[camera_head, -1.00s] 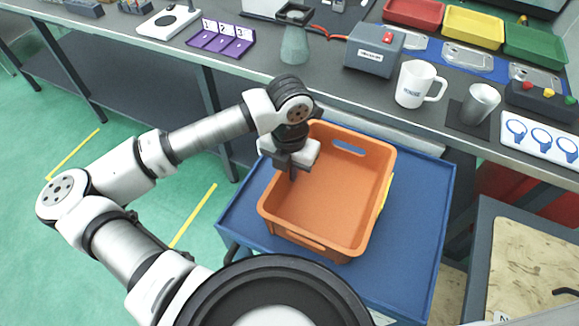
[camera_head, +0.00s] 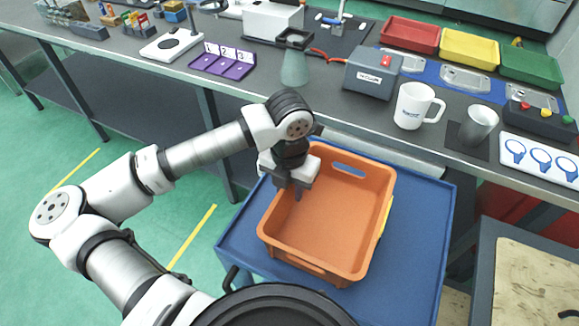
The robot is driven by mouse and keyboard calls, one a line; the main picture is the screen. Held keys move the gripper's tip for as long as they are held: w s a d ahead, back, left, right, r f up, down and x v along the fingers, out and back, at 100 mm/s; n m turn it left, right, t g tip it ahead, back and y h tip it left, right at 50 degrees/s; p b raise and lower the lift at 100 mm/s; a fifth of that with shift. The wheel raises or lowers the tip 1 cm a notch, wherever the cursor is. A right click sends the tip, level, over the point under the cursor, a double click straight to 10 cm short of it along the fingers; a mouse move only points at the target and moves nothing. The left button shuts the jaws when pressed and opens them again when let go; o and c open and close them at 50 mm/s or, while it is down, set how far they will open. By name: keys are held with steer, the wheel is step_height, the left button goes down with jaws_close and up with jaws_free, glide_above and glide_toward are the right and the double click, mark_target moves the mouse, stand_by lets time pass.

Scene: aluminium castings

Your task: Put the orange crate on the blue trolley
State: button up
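The orange crate (camera_head: 327,224) is upright and empty, and stands on the top of the blue trolley (camera_head: 420,240). My gripper (camera_head: 292,188) is at the crate's far left rim. It points down, with one dark finger showing against the inside of the crate's wall. The other finger is hidden, so I cannot tell whether the gripper is closed on the rim or loose around it.
A long grey workbench behind the trolley holds a white mug (camera_head: 416,106), a metal cup (camera_head: 478,125), a grey box (camera_head: 372,72) and a purple numbered holder (camera_head: 222,61). A wooden-topped surface (camera_head: 535,275) stands at right. Green floor is open at left.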

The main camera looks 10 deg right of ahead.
step_height(320, 180, up, 10)
steer(key=shift+r+b, duration=0.25)
steer(key=shift+b, duration=0.4)
